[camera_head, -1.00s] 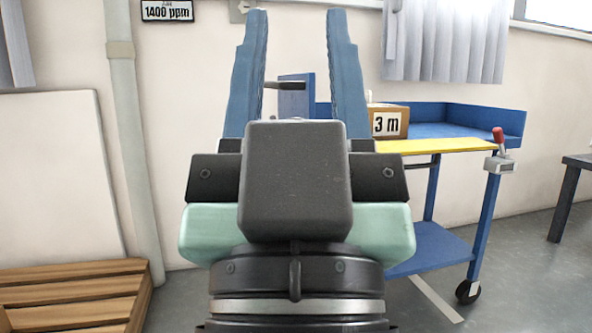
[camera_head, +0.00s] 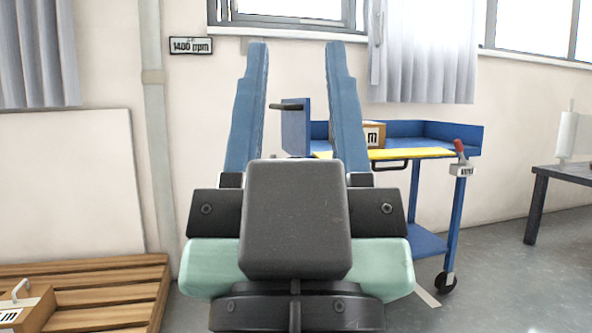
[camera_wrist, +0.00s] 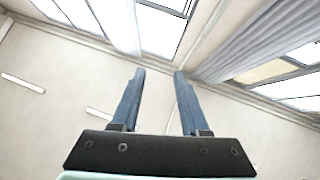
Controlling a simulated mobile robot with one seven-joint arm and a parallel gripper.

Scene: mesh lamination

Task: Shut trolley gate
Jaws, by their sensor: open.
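The blue trolley (camera_head: 430,240) stands against the wall, right of centre in the head view, with a yellow top edge and a lower shelf. Its gate (camera_head: 296,132) is a blue upright panel at the left end, with a dark handle (camera_head: 285,107) sticking out to the left. The gate looks swung out from the trolley; its lower part is hidden behind my gripper. My gripper (camera_head: 297,50) is open and empty, its two blue fingers pointing up, and the gate shows between them, farther back. The wrist view shows the fingers (camera_wrist: 160,72) with only wall and windows beyond.
A cardboard box (camera_head: 372,132) sits on the trolley top. A red-handled lever (camera_head: 459,150) is at its right corner. A wooden pallet (camera_head: 90,290) with a small box (camera_head: 28,308) lies at lower left. A dark table (camera_head: 560,175) stands at right. Floor between trolley and table is clear.

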